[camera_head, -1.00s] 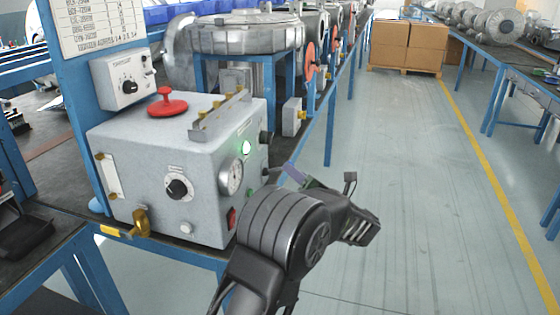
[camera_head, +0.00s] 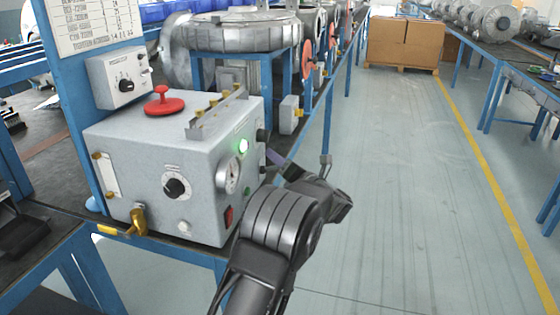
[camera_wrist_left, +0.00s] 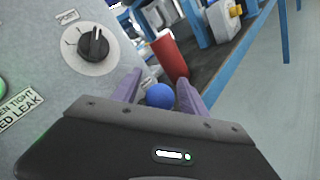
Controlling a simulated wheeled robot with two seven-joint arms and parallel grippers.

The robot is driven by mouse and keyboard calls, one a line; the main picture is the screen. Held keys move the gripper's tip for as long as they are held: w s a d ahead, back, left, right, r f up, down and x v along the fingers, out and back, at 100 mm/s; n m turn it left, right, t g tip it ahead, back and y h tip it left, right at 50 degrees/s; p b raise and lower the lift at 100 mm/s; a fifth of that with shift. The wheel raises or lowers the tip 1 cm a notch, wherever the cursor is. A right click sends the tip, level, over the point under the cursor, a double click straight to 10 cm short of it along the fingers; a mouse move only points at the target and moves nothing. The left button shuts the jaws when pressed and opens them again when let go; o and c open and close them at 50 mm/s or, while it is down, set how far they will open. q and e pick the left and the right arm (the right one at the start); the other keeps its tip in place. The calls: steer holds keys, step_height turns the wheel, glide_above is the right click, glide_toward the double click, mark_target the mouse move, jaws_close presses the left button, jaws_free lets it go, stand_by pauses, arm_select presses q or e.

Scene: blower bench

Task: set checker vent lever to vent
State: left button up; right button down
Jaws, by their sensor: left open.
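The checker is a grey box (camera_head: 150,150) on the blue-framed bench, with a red mushroom knob, a dial gauge and a lit green lamp. My left gripper (camera_head: 277,160) is at the box's right side, its fingers mostly hidden in the head view. In the left wrist view the fingers (camera_wrist_left: 157,90) are open, with a blue ball (camera_wrist_left: 160,96) showing in the gap between them. I cannot tell whether the ball is the vent lever's end or whether the fingers touch it. A black knob (camera_wrist_left: 94,45) on the grey panel is up and left of the fingers.
A red cylinder (camera_wrist_left: 168,55) stands just beyond the blue ball. A brass lever (camera_head: 138,220) is low on the box's front left. A small switch box (camera_head: 120,80) hangs on the blue post. The aisle floor (camera_head: 390,170) to the right is clear.

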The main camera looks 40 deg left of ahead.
arm_select(q)
steer(key=shift+c, duration=0.4)
jaws_close()
stand_by(0.9)
